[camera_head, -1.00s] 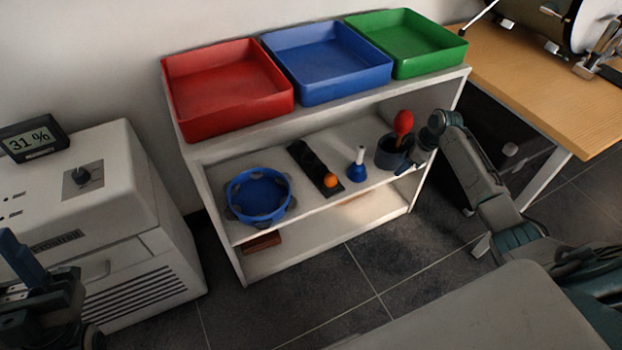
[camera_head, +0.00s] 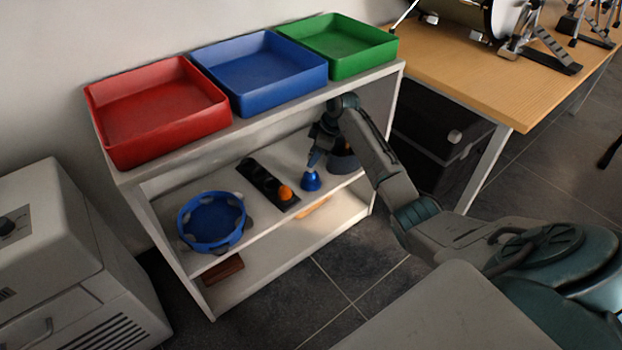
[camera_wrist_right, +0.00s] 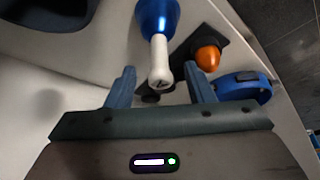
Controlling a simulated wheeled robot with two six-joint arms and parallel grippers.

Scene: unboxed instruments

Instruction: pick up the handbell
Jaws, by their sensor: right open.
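The handbell (camera_head: 311,181) has a blue bell and a white handle and stands on the middle shelf. In the head view my right gripper (camera_head: 315,158) is over its upper part and hides the handle. In the right wrist view the handbell (camera_wrist_right: 158,40) shows its white handle pointing toward the gap between the fingers of my open right gripper (camera_wrist_right: 160,85). The handle end lies close to the line between the fingertips, with space on both sides. My left gripper is out of view.
Red (camera_head: 157,112), blue (camera_head: 258,72) and green (camera_head: 338,46) trays sit above.

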